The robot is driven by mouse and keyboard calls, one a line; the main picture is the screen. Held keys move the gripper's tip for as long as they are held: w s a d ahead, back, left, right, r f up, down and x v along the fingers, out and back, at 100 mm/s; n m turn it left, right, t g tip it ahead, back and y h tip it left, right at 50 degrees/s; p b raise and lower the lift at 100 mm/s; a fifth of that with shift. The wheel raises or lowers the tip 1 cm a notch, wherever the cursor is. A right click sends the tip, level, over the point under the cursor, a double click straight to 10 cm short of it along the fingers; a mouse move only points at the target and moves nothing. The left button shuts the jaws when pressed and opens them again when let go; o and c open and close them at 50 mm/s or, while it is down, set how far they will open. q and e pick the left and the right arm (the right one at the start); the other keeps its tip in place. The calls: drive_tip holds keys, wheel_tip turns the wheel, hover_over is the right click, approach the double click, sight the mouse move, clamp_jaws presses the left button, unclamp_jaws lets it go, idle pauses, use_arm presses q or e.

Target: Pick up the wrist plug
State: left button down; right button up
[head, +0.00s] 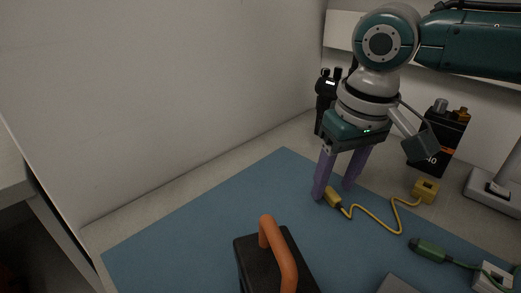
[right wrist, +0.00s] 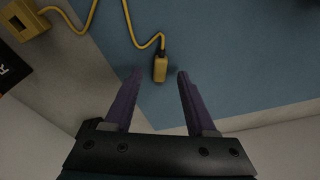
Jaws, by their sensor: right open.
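The wrist plug looks to be the yellow plug (head: 332,196) on the blue mat (head: 190,232), with a yellow cord running right to a yellow block (head: 425,190). In the right wrist view the plug (right wrist: 160,69) lies between and just beyond the fingertips, with the cord leaving its far end. My right gripper (head: 333,192) is open, pointing down over the plug, with purple fingers (right wrist: 159,74) on either side and gaps to both. In the head view a finger stands close beside the plug. My left gripper is not in view.
A black case with an orange handle (head: 278,250) stands at the front of the mat. A green plug (head: 427,249) with a green cord lies at right near a white socket block (head: 493,277). A black radio (head: 326,100) and a black battery box (head: 438,140) stand behind. The mat's left part is clear.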

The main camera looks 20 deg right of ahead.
drive_tip(key=shift+w+f, duration=0.1)
drive_tip(key=shift+f, duration=0.55)
clamp_jaws()
